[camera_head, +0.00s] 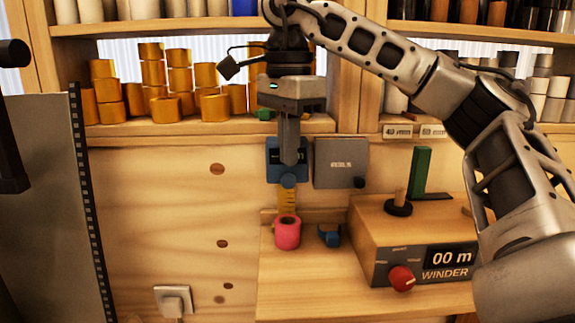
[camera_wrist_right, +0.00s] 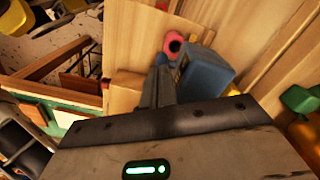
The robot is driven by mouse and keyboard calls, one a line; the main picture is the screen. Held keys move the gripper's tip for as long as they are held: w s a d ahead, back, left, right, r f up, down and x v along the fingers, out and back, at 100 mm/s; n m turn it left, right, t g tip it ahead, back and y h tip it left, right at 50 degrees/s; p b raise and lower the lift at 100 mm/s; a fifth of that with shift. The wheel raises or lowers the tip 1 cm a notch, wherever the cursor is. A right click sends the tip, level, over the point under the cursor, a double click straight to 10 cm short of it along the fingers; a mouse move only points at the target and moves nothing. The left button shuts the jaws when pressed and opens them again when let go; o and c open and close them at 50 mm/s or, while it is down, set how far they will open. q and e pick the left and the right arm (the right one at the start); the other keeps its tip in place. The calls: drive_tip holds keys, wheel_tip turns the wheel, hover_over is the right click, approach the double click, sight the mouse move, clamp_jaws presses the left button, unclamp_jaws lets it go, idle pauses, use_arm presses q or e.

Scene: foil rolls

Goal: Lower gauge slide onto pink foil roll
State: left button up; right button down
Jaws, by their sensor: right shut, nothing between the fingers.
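The pink foil roll (camera_head: 287,236) stands upright on the wooden ledge. A yellow scale (camera_head: 287,199) rises directly above or behind it. The blue gauge slide (camera_head: 272,170) with a dark display sits above the roll, at the top of the visible scale; I cannot tell the exact gap. My right gripper (camera_head: 289,160) points down with its fingers together and empty, overlapping the slide's front. In the wrist view, the shut fingers (camera_wrist_right: 157,88) are beside the blue slide (camera_wrist_right: 204,76), and the pink roll (camera_wrist_right: 173,42) shows beyond. My left gripper is not in view.
A grey box (camera_head: 340,163) is on the wall just right of the slide. A small blue object (camera_head: 329,236) lies right of the roll. The winder (camera_head: 420,255) with its red knob stands further right. Gold rolls (camera_head: 165,90) fill the shelf at upper left.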

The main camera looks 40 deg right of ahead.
drive_tip(key=shift+f, duration=0.2)
drive_tip(key=shift+f+b, duration=0.35)
drive_tip(key=shift+f, duration=0.2)
drive_tip(key=shift+f+b, duration=0.6)
drive_tip(key=shift+f, duration=0.05)
drive_tip(key=shift+r, duration=0.1)
drive_tip(key=s+a+r+p, duration=0.1)
drive_tip(key=s, duration=0.1)
drive_tip(key=s+a+r+p, duration=0.1)
drive_tip(key=a+r+p, duration=0.1)
drive_tip(key=shift+s+a, duration=0.1)
drive_tip(key=shift+s, duration=0.3)
